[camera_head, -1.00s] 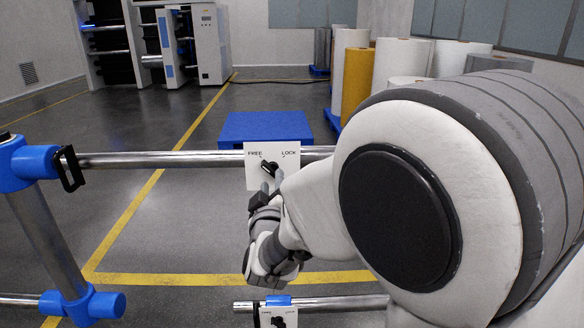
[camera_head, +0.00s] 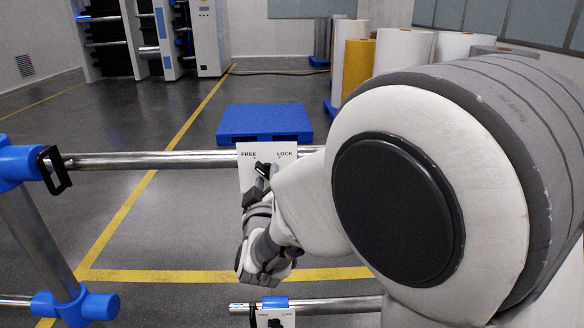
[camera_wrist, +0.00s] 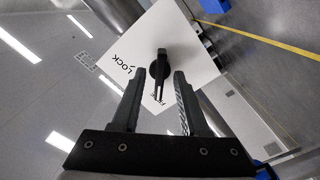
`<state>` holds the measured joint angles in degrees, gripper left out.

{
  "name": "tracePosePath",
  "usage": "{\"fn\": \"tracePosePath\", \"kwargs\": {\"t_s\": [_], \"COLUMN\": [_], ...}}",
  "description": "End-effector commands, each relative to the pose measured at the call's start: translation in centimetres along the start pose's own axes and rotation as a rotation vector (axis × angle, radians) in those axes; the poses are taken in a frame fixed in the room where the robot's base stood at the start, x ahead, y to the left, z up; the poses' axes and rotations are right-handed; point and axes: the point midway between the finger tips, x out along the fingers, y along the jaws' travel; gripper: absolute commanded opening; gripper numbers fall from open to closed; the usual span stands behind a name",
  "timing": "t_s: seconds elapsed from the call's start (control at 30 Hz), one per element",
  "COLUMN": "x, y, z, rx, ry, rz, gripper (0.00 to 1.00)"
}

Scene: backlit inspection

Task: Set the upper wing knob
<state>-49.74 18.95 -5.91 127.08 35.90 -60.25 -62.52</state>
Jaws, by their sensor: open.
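The upper wing knob (camera_head: 263,166) is black and sits on a white plate (camera_head: 246,178) marked FREE and LOCK, on the upper metal rail. In the wrist view the knob (camera_wrist: 158,68) lies ahead of and between my fingertips, and its narrow wing lies toward the FREE label. That label is partly hidden by the wing. My gripper (camera_wrist: 157,75) is open, with one finger on each side of the knob's line and nothing held. I cannot tell whether either finger touches the knob.
A lower plate (camera_head: 264,320) with a second dark knob is on the lower rail (camera_head: 330,306). A black handle (camera_head: 54,170) and blue joints (camera_head: 75,306) are on the frame at left. A blue pallet (camera_head: 264,121) and large rolls (camera_head: 402,50) stand behind.

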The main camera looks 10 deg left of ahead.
Motion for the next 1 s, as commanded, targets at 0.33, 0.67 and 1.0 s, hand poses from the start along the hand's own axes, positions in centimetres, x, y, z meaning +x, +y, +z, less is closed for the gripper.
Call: {"fn": "tracePosePath", "kwargs": {"t_s": [0.33, 0.67, 1.0], "x": [0.01, 0.02, 0.05], "y": [0.01, -0.01, -0.15], "z": [0.01, 0.04, 0.26], "rx": [0.000, 0.007, 0.149], "ry": [0.000, 0.000, 0.000], "rz": [0.000, 0.001, 0.003], "gripper": [0.00, 0.00, 0.00]}}
